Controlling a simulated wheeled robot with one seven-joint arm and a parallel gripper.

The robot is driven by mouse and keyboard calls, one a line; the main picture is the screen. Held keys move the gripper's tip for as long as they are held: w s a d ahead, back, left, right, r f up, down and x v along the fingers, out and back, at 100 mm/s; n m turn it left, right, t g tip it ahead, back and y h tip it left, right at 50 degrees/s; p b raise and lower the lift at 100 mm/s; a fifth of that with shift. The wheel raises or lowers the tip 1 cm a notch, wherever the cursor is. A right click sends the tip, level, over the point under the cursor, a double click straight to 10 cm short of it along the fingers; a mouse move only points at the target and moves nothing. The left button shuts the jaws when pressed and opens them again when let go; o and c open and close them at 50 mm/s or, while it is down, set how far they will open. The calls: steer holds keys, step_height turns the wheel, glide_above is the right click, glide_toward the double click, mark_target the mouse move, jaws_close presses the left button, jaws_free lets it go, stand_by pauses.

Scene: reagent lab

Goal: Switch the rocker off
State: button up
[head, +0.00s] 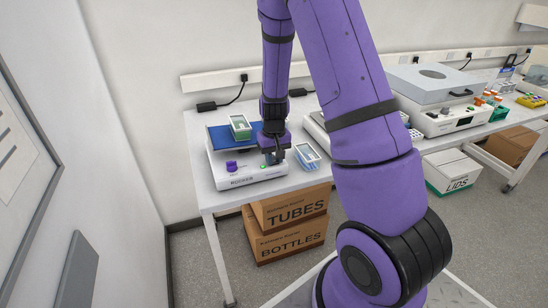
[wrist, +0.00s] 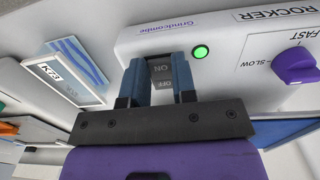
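The rocker (head: 245,180) is a white box at the left end of the bench, with a blue platform on top. In the wrist view its front panel (wrist: 235,75) shows a dark rocker switch (wrist: 162,72) marked ON and OFF, a lit green lamp (wrist: 200,51) and a purple speed knob (wrist: 295,66). My gripper (head: 273,158) is at the rocker's front right. In the wrist view my gripper (wrist: 159,80) is open, its fingers apart on either side of the switch. I cannot tell whether they touch it. In the head view my gripper hides the switch.
A green-edged rack (head: 239,127) sits on the platform. A white-framed rack with blue contents (head: 307,156) stands close to the right of my gripper; its K73 label (wrist: 52,72) shows in the wrist view. A larger white machine (head: 437,100) is farther right. Boxes (head: 287,223) sit below.

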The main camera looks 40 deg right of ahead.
steer(key=shift+w+r+g+y, duration=0.1)
steer(key=shift+w+g+y, duration=0.1)
steer(key=shift+g, duration=0.5)
steer(key=shift+w+r+g+y, duration=0.1)
steer(key=shift+w+g+y, duration=0.1)
steer(key=shift+g, duration=0.5)
steer(key=o, duration=0.9)
steer(key=shift+d, duration=0.1)
steer(key=v, duration=1)
steer(key=shift+r, duration=0.35)
steer(key=shift+r, duration=0.1)
